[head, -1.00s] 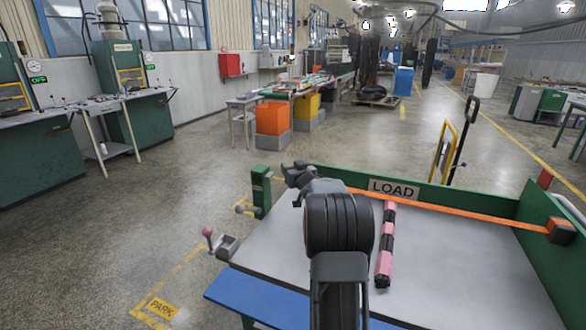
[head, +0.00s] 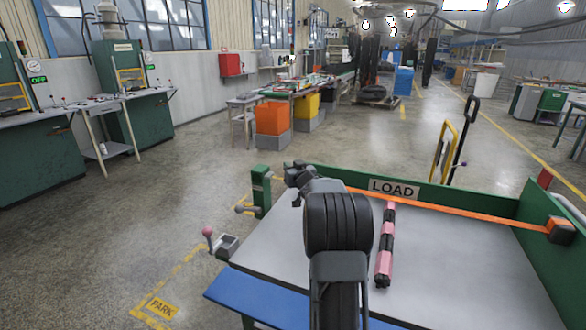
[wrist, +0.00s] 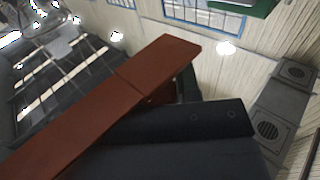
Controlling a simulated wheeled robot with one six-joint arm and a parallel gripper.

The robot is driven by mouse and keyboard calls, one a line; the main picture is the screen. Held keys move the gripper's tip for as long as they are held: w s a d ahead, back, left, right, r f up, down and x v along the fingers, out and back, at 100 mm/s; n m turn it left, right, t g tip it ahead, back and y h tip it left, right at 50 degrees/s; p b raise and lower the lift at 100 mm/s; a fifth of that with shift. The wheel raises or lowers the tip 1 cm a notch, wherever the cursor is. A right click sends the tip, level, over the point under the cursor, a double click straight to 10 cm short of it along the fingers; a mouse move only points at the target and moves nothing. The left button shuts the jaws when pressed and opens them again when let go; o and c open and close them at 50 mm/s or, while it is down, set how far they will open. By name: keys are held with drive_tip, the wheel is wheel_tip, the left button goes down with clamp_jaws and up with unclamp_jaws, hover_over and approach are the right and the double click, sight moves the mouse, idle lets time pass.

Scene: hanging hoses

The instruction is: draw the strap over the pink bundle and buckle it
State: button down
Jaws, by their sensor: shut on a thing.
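The orange strap (head: 455,208) runs taut from a dark holder on the right wall of the cart, along the LOAD board, toward my gripper (head: 293,174). It crosses near the far end of the pink bundle (head: 384,262), which has dark bands and lies lengthwise on the grey deck. Whether the strap touches the bundle is unclear. My gripper is beside the green post (head: 262,190) at the left edge. In the wrist view the strap (wrist: 110,105) looks brownish red and lies against a dark finger (wrist: 195,120); my gripper is shut on it. No buckle can be made out clearly.
The cart's grey deck (head: 455,270) is otherwise clear, with green walls at the back and right. A lever with a pink knob (head: 208,233) stands outside its left edge. A yellow pallet-truck frame (head: 443,150) stands behind. The floor to the left is open.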

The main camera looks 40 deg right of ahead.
drive_tip(key=w+a, duration=0.1)
drive_tip(key=w, duration=0.1)
drive_tip(key=w+a, duration=0.1)
drive_tip(key=shift+w+a, duration=0.2)
drive_tip(key=shift+w, duration=0.2)
drive_tip(key=c, duration=0.9)
unclamp_jaws()
drive_tip(key=shift+o, duration=0.2)
drive_tip(key=b+v, duration=0.1)
drive_tip(key=v, duration=1.2)
drive_tip(key=shift+s, duration=0.4)
